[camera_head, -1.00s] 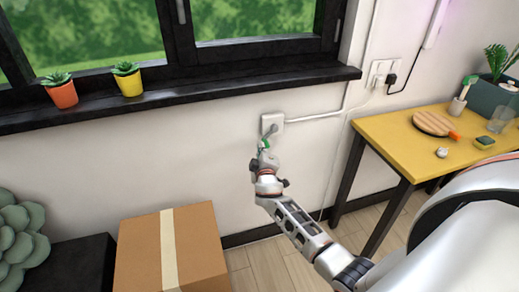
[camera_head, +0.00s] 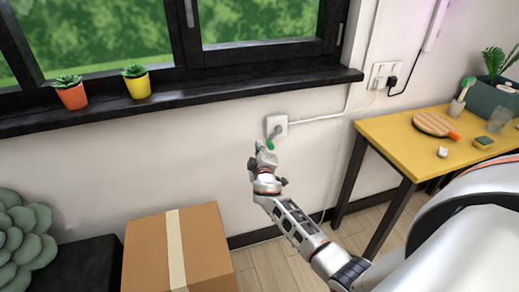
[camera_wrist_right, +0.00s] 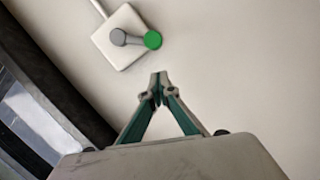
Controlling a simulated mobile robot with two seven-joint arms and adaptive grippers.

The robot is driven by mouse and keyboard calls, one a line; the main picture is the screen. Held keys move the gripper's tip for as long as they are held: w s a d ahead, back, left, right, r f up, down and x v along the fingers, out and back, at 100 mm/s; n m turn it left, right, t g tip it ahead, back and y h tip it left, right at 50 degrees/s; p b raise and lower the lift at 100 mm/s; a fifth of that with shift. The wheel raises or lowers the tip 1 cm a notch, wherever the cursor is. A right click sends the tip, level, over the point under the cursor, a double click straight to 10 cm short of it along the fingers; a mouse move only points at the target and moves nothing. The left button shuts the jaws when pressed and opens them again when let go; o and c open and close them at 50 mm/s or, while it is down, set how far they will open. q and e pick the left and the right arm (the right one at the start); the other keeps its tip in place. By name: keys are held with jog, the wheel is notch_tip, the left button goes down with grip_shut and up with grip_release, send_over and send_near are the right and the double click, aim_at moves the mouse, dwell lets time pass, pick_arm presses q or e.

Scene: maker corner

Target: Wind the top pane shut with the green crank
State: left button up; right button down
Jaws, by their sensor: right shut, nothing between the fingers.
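The green crank is a white square box (camera_head: 277,123) on the wall below the window sill, with a grey arm and a green knob (camera_head: 270,143). The right wrist view shows the green knob (camera_wrist_right: 153,40) to the right of the arm's pivot. My right gripper (camera_head: 258,147) is shut and empty, just left of the knob in the head view. In the wrist view its fingertips (camera_wrist_right: 158,77) are together, apart from the knob in the picture. The window (camera_head: 260,20) shows only its lower part; I cannot see a top pane. My left gripper is out of view.
A dark sill (camera_head: 190,95) above holds an orange pot (camera_head: 73,97) and a yellow pot (camera_head: 138,86). A cardboard box (camera_head: 200,255) stands below left. A yellow table (camera_head: 400,140) with several items is at the right. The wall around the crank is mostly clear.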

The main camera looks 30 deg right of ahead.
jog(key=v, duration=1)
jog(key=shift+a+r+p, duration=0.2)
jog(key=shift+a+p, duration=0.1)
jog(key=shift+p, duration=0.05)
